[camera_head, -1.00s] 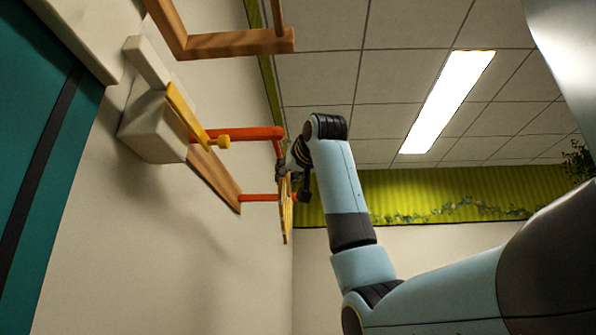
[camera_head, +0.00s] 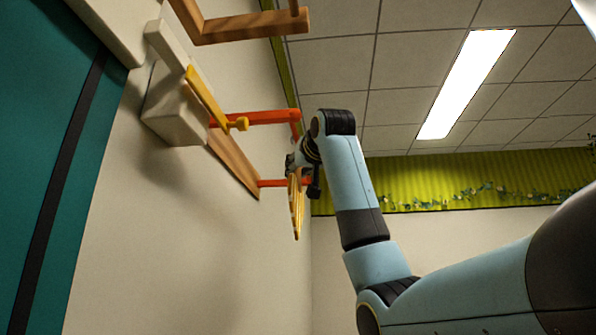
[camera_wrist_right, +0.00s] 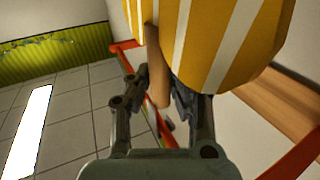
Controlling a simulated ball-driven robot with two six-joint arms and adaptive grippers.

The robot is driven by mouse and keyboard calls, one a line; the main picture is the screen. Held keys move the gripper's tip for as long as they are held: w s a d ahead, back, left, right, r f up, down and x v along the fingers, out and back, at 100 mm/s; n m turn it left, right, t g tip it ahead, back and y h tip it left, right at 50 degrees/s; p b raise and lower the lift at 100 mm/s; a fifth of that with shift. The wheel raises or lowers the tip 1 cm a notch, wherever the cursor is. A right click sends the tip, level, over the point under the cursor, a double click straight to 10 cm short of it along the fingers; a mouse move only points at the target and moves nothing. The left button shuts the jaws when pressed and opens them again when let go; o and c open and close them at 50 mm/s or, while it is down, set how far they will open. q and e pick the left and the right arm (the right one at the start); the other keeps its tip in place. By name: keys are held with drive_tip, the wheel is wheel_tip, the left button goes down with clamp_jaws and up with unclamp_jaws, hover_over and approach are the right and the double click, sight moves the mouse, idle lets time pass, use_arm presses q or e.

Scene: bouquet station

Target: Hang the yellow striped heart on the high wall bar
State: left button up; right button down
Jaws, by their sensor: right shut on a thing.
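The yellow striped heart (camera_head: 297,210) shows nearly edge-on in the head view, beside the wall. In the right wrist view its yellow and white stripes (camera_wrist_right: 222,45) fill the upper middle. My right gripper (camera_head: 300,167) is shut on the heart's wooden stem (camera_wrist_right: 154,72), which shows between the fingers. A red bar (camera_head: 262,117) juts from a wooden wall plank; a lower red arm (camera_head: 272,183) passes close by the heart. Part of the bar is hidden behind gripper and heart, so contact cannot be told. My left gripper is out of view.
A wooden bracket (camera_head: 247,26) juts from the wall above. A pale block (camera_head: 172,110) with a yellow pegged piece (camera_head: 205,97) sits on the wall left of the red bar. The space right of my arm, below the ceiling light (camera_head: 467,82), looks clear.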

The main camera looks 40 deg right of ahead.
drive_tip(key=c, duration=1.2)
unclamp_jaws()
drive_tip(key=shift+s, duration=0.1)
